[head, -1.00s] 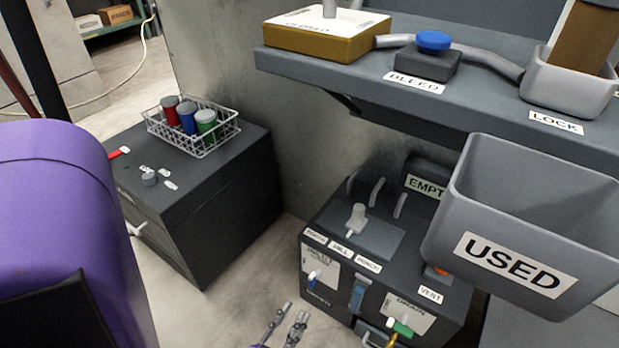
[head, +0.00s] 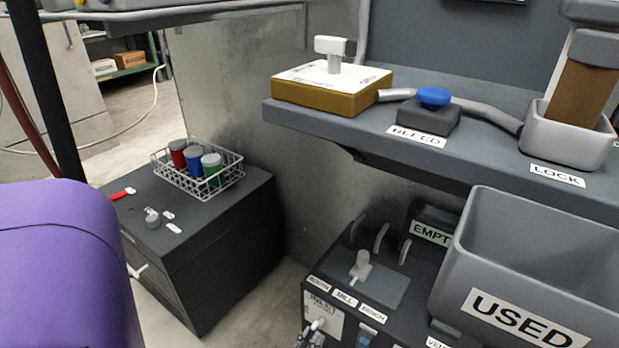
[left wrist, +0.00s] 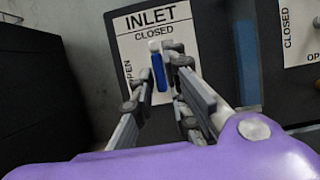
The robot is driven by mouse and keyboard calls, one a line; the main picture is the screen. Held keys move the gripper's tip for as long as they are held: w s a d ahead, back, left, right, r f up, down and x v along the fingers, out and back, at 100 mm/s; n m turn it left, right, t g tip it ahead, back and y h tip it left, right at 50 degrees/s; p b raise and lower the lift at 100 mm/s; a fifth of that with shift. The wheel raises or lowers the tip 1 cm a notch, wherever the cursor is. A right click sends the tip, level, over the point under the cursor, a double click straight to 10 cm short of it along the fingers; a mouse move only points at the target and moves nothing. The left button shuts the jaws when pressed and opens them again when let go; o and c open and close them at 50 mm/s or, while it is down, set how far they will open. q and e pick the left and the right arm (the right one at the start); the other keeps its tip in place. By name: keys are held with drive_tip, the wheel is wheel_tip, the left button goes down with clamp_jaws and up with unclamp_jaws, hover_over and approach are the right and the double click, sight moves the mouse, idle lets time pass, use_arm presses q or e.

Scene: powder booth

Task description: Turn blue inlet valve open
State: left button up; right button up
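The blue inlet valve handle (left wrist: 159,72) has a pale tip and stands upright on the white INLET plate (left wrist: 133,45). The tip points toward the word CLOSED; OPEN is written at the plate's left. In the left wrist view my left gripper (left wrist: 158,72) is open, with one finger on each side of the handle. I cannot tell whether either finger touches it. In the head view the plate (head: 322,303) is at the bottom edge on the dark cabinet (head: 392,318), and my left gripper (head: 312,338) is only partly in frame there. My right gripper is not in view.
A grey USED bin (head: 455,285) juts out right of the panel. A shelf (head: 365,128) with a blue BLEED button (head: 434,97) hangs above. A dark cabinet (head: 215,225) with a wire basket (head: 226,178) of cups stands left. Another labelled plate (left wrist: 295,35) is right of INLET.

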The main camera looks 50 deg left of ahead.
use_arm(q)
clamp_jaws()
drive_tip(key=shift+d+n+y, duration=0.1)
drive_tip(key=shift+n+y, duration=0.3)
drive_tip(key=n+g+y, duration=0.1)
drive_tip(key=n+g, duration=0.1)
drive_tip(key=n, duration=0.3)
drive_tip(key=d+n+g+y+p, duration=0.1)
drive_tip(key=n+y, duration=0.1)
drive_tip(key=n, duration=0.4)
drive_tip(key=r+n+g+y, duration=0.1)
drive_tip(key=n+g+y, duration=0.1)
drive_tip(key=n, duration=0.3)
drive_tip(key=shift+w+d+n+g, duration=0.15)
drive_tip(key=shift+d+n+g, duration=0.15)
drive_tip(key=shift+n, duration=0.1)
drive_tip(key=n+g+p, duration=0.1)
drive_tip(key=n, duration=0.3)
drive_tip(key=shift+r+n+g+p, duration=0.4)
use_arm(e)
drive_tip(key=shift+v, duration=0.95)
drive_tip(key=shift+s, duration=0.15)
